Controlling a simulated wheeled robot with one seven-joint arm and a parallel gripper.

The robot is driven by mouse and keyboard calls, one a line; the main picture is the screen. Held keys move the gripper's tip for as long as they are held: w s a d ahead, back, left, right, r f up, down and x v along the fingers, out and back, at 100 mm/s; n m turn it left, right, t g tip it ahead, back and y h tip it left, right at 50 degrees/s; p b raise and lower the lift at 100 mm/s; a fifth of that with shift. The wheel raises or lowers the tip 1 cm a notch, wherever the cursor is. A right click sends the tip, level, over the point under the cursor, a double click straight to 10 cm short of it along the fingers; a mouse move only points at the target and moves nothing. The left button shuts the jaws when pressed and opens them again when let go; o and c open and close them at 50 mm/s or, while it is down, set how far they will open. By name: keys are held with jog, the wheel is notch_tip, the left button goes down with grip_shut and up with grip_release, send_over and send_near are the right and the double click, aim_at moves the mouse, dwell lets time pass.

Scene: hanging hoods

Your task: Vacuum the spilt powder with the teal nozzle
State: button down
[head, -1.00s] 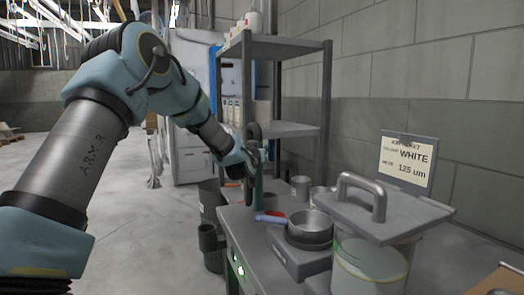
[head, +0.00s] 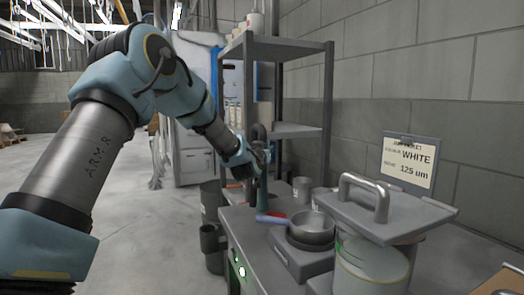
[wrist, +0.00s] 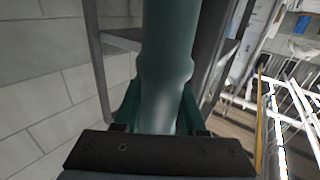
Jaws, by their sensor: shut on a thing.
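The teal nozzle (head: 264,196) stands roughly upright in the head view, above the far left part of the grey bench. Its smooth teal tube (wrist: 167,55) fills the middle of the wrist view. My gripper (head: 260,158) is shut on the nozzle. A dark hose loops up beside the gripper. The nozzle's lower end is near the bench top, and I cannot tell whether it touches. No spilt powder can be made out in either view.
On the bench (head: 245,236) are a metal pan (head: 312,226) on a grey scale-like box, a red-and-blue handled tool (head: 272,218) and metal cups (head: 301,188). A lidded drum (head: 372,268) and a sign (head: 409,163) stand right. A shelf rack (head: 290,50) rises behind.

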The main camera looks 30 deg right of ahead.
jog(key=shift+s+d+r+b, duration=0.1)
jog(key=shift+s+d+b, duration=0.1)
jog(key=shift+s+d, duration=0.75)
jog(key=shift+s+d+b, duration=0.2)
jog(key=shift+s+d, duration=0.45)
jog(key=shift+s, duration=0.45)
jog(key=shift+s+a+b, duration=0.15)
jog(key=shift+s+b, duration=0.2)
jog(key=shift+s, duration=0.8)
jog(key=shift+s+a+b, duration=0.15)
jog(key=shift+s+b, duration=0.2)
jog(key=shift+s, duration=0.8)
notch_tip(320, 180, up, 7)
jog(key=p, duration=0.3)
jog(key=shift+p, duration=0.3)
